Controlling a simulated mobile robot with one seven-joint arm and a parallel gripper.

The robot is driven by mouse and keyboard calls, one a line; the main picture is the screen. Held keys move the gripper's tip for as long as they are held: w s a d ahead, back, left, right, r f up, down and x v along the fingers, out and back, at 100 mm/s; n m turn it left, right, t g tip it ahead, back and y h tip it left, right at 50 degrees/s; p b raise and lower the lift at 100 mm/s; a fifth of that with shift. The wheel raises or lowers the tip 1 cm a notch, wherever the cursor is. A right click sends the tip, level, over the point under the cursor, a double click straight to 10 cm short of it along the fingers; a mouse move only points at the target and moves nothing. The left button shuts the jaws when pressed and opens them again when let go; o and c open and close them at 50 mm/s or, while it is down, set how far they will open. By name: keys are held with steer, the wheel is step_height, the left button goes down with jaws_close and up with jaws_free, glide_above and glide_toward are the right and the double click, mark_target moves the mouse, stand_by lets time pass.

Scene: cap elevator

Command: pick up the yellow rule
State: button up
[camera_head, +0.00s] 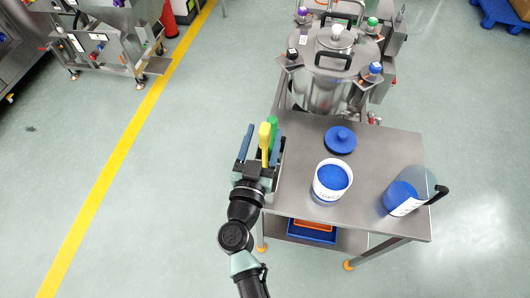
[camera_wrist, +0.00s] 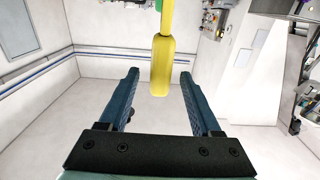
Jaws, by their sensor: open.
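The yellow rule (camera_head: 265,143) is upright at the left edge of the metal table, with its wider end up in the head view. In the wrist view the yellow rule (camera_wrist: 162,62) lies between the two finger tips, with clear gaps on both sides. My gripper (camera_head: 262,130) is open, with one blue finger to either side of the rule. It also shows in the wrist view (camera_wrist: 160,74), and the fingers do not appear to touch the rule. What holds the rule up is hidden.
A green item (camera_head: 272,124) is close behind the rule. The table (camera_head: 290,190) bears a white tub (camera_head: 332,192), a blue lid (camera_head: 340,139) and a clear jug with blue contents (camera_head: 402,197). A steel vessel (camera_head: 325,92) stands behind.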

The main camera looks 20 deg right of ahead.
steer(key=shift+x, duration=0.9)
steer(key=shift+f, duration=0.1)
steer(key=shift+c, duration=0.3)
jaws_close()
